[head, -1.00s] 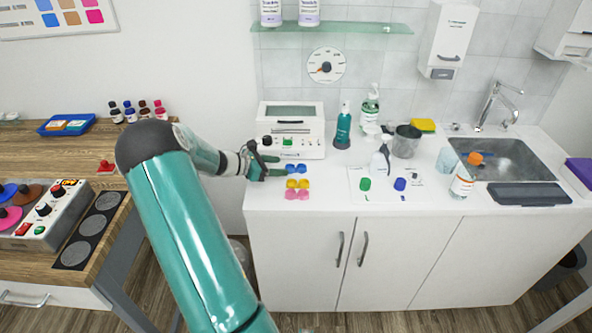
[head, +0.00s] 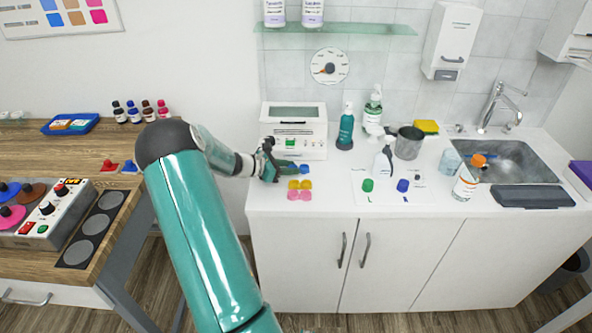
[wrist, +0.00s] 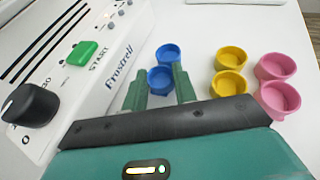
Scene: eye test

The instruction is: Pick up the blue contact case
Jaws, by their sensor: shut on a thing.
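The blue contact case (head: 304,169) lies on the white counter in front of the white countertop device, nearest to it of the three cases. In the wrist view the blue case (wrist: 160,80) shows two round open cups. My gripper (head: 286,170) is down at the counter, reaching in from the left. In the wrist view my gripper (wrist: 158,87) has its two green fingers on either side of the blue case's nearer cup, shut on it. The farther cup sticks out beyond the fingertips. I cannot tell whether the case is off the counter.
A yellow case (head: 300,184) and a pink case (head: 299,195) lie close beside the blue one. The white device (head: 297,146) stands just behind.

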